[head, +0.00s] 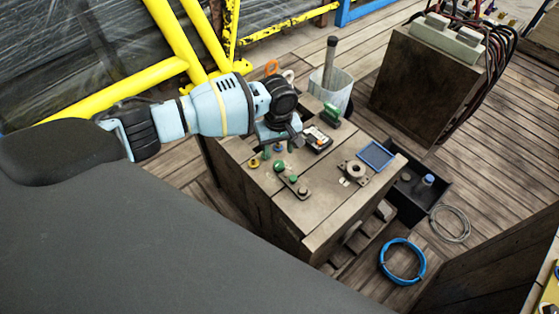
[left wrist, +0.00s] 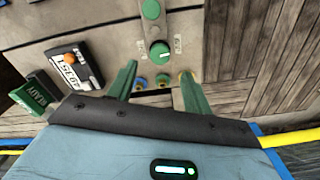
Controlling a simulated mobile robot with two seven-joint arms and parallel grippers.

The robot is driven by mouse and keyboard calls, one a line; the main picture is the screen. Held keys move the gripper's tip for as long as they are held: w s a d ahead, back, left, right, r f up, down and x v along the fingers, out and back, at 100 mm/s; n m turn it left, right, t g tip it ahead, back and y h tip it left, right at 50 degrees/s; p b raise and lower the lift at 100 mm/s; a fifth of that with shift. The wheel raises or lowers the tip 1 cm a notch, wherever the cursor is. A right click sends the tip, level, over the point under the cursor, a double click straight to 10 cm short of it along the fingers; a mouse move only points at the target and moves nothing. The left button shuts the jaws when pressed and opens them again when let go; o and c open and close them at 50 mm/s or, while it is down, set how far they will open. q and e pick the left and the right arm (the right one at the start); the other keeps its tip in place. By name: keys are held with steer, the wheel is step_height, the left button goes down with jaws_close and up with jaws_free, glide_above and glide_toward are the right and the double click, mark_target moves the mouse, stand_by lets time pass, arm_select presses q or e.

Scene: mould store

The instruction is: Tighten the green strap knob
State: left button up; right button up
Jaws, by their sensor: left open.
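A grey strap-shaped plate (head: 286,174) lies on top of the wooden block. It carries a green knob (head: 279,167) at its near-gripper end and a second green piece (head: 292,178) further along. In the left wrist view the green knob (left wrist: 159,52) has a white pointer line, and the second green piece (left wrist: 151,9) is above it. My left gripper (head: 281,140) hangs over the block's back part. Its green fingers (left wrist: 158,90) are apart and empty, below the knob in the wrist view. My right gripper is not in view.
Small blue and yellow knobs (left wrist: 184,77) sit between my fingers' lines of sight. A display device (head: 316,138), a green box (head: 330,116), a round flanged part (head: 354,170) and a blue-framed tray (head: 376,155) share the block's top. A yellow frame (head: 115,88) stands behind my left arm.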

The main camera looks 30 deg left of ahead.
mark_target(279, 165)
arm_select(q)
step_height(279, 165, down, 5)
steer(key=shift+f+b, duration=0.1)
steer(key=shift+b, duration=0.4)
steer(key=shift+f, duration=0.5)
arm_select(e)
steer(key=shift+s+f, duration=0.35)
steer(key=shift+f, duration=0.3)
arm_select(q)
steer(key=c, duration=1)
steer(key=shift+o, duration=0.2)
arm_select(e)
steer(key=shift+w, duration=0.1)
arm_select(q)
steer(key=shift+d, duration=0.1)
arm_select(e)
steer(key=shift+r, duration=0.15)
